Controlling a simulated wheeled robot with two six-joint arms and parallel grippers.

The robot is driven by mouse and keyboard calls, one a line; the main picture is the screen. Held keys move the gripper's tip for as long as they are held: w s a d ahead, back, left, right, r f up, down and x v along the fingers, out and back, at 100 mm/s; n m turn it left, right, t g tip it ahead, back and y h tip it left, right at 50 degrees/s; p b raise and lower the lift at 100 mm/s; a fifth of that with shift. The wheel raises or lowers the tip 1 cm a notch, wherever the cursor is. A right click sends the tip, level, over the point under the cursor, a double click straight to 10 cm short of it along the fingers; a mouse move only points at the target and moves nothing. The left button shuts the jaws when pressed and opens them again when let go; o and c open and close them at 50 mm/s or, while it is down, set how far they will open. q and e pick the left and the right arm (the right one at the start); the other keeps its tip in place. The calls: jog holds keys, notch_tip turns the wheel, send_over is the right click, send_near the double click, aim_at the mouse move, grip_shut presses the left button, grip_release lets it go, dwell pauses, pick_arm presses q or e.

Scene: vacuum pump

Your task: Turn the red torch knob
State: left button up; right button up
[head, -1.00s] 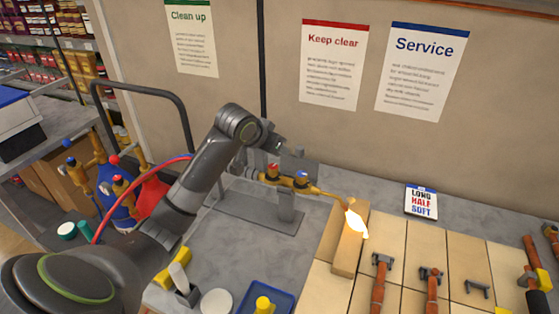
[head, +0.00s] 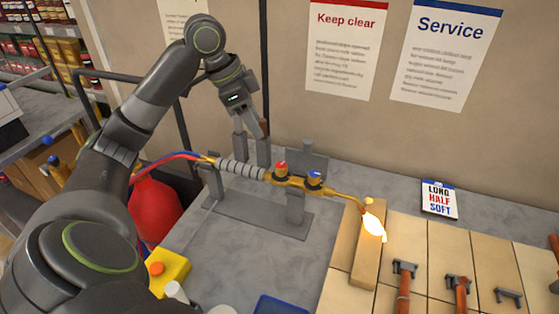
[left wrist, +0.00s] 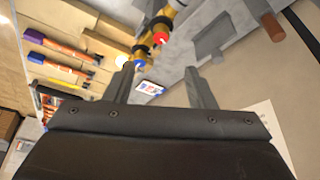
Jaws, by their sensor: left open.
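The torch (head: 240,170) lies across a grey stand on the bench, its lit flame (head: 373,225) at the right end. The red knob (head: 281,167) and a blue knob (head: 314,177) sit on its brass body. In the left wrist view, the red knob (left wrist: 160,38) shows beyond and between the fingers, with the blue knob close by. My left gripper (head: 252,152) is open and empty, fingers pointing down, behind the torch's ribbed handle and left of the red knob. It also shows in the left wrist view (left wrist: 158,85). My right gripper is out of view.
A flat wooden block (head: 366,260) lies under the flame. Pipe pieces with brackets lie on pale boards at right. A red cylinder (head: 155,212) stands at left. A blue tray (head: 280,305) is at the front.

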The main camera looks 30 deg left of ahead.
aim_at(280, 165)
pick_arm(q)
jog(key=p+x, duration=0.2)
jog(key=x, duration=1.1)
jog(key=shift+w+d+f, duration=0.1)
jog(key=shift+w+f, duration=0.1)
jog(key=shift+w+d+f, duration=0.1)
jog(key=shift+w+f, duration=0.05)
jog(key=shift+f, duration=0.35)
jog(key=c, duration=1)
jog(key=n+p, duration=0.1)
jog(key=p, duration=0.1)
jog(key=shift+r+p, duration=0.3)
jog(key=shift+p, duration=0.1)
jog(key=shift+d+f+n+t+y+p, duration=0.1)
jog(key=shift+n+t+y+p, duration=0.25)
jog(key=shift+n+p, duration=0.4)
jog(key=shift+f+n, duration=0.15)
jog(key=shift+n, duration=0.1)
jog(key=o, duration=1)
